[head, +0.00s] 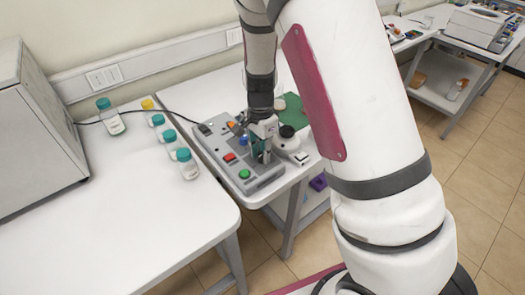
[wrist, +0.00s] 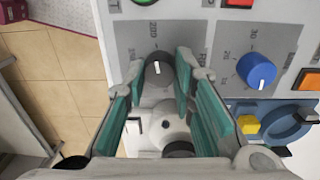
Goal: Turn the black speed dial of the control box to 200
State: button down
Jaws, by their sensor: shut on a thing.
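The grey control box (head: 222,150) lies on the white table in the head view. Its black speed dial (wrist: 158,76) shows in the wrist view, with a white mark on its top pointing roughly up in the picture. The printed label 200 is just above the dial, slightly left. My gripper (wrist: 160,72) has its teal-padded fingers on either side of the dial and is shut on it. In the head view my gripper (head: 262,150) reaches down onto the box and hides the dial.
A blue dial (wrist: 257,71) sits right of the black one. A red button (head: 243,141) and a green button (head: 244,174) are on the box. Several capped bottles (head: 187,165) stand left of it.

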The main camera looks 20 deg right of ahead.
aim_at(261, 153)
dwell(0.5)
jog(key=c, duration=1.3)
grip_release()
jog(key=shift+c, duration=0.2)
notch_tip(261, 153, up, 12)
jog(key=shift+w, duration=0.2)
